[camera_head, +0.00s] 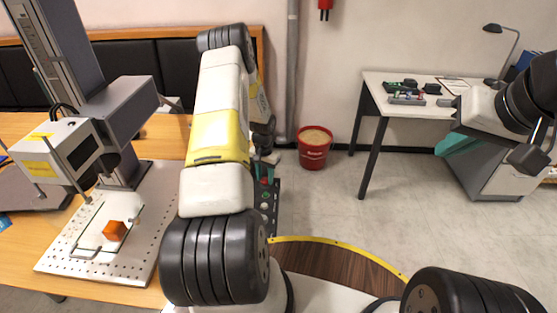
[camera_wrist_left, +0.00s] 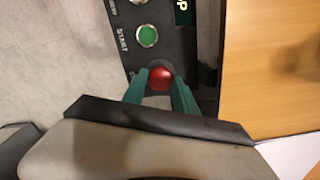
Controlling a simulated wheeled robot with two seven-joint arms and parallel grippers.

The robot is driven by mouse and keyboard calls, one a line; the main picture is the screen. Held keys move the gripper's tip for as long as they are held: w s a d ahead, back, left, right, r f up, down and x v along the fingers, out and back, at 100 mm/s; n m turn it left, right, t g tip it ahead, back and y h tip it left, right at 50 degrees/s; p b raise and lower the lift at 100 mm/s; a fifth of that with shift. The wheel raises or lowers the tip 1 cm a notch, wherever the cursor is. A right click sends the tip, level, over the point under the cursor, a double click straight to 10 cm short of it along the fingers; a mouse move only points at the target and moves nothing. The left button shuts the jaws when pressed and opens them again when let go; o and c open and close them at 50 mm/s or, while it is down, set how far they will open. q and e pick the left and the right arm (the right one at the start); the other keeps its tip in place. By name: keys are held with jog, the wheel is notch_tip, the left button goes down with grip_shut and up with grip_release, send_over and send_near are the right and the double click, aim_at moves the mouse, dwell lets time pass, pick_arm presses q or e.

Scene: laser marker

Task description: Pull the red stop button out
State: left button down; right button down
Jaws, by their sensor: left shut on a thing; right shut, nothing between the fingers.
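The red stop button (camera_wrist_left: 161,77) sits on a dark control panel (camera_wrist_left: 163,15) in the left wrist view. My left gripper (camera_wrist_left: 160,88) has its teal fingers on both sides of the button and is shut on it. In the head view, my left gripper (camera_head: 265,172) is at the far end of the panel (camera_head: 273,205), partly hidden behind my own arm. My right gripper (camera_head: 460,144) is shut and empty at the right, away from the panel.
A green start button (camera_wrist_left: 147,36) is beside the red one. The laser marker (camera_head: 60,150) stands on the wooden table at the left, with an orange cube (camera_head: 114,230) on its plate. A red bucket (camera_head: 314,150) and a white table (camera_head: 415,100) stand further back.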

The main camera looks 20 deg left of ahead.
aim_at(265, 180)
pick_arm(q)
jog(key=shift+w+r, duration=0.1)
jog(key=shift+r, duration=0.5)
jog(key=c, duration=0.9)
grip_release()
jog(key=shift+c, duration=0.2)
notch_tip(265, 180, up, 8)
jog(key=shift+f, duration=0.1)
